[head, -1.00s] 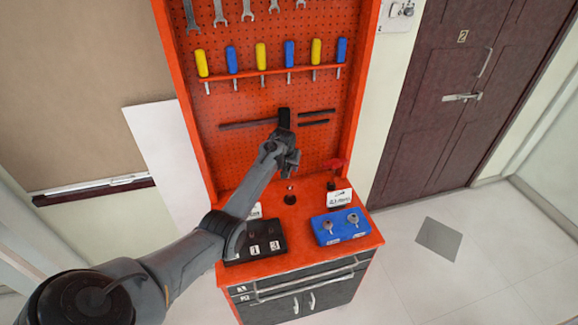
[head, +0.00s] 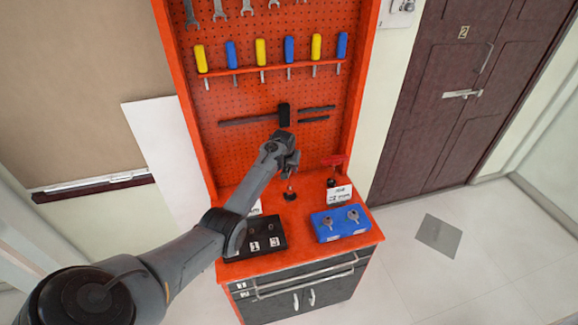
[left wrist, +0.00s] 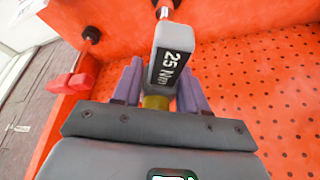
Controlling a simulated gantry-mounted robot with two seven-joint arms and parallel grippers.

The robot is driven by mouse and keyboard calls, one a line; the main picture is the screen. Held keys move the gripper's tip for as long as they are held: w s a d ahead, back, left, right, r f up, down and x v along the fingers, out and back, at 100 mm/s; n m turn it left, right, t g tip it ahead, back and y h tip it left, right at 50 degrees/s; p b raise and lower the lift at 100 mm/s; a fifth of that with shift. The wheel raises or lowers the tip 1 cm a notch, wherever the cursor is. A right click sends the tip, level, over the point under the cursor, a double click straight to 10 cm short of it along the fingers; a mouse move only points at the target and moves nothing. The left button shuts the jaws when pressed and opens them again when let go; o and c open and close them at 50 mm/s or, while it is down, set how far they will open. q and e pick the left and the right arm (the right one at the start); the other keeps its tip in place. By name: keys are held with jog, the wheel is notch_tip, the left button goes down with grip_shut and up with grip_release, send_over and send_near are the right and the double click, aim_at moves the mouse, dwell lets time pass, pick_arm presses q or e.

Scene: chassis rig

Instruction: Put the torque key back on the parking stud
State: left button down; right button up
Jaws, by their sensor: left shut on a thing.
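My left gripper (head: 290,165) is above the orange bench top in front of the pegboard. In the left wrist view its purple fingers (left wrist: 158,92) are shut on the torque key (left wrist: 170,55), a grey body marked "25 Nm" with a yellowish collar between the fingers. A metal shaft extends from the far end of the key towards a dark round part at the picture's top edge. In the head view a thin shaft shows between the gripper and a black round base (head: 290,196) on the bench. I cannot tell whether they touch. My right gripper is not in view.
A red T-handle (head: 334,160) stands on a black base to the right, and also shows in the left wrist view (left wrist: 70,82). A white card (head: 340,194), a blue box (head: 341,223) and a black numbered block (head: 262,238) sit nearby. A hammer (head: 284,116) hangs behind.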

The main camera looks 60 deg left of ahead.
pick_arm(q)
jog(key=shift+f+b, duration=0.5)
jog(key=shift+f, duration=0.75)
jog(key=c, duration=0.5)
grip_release()
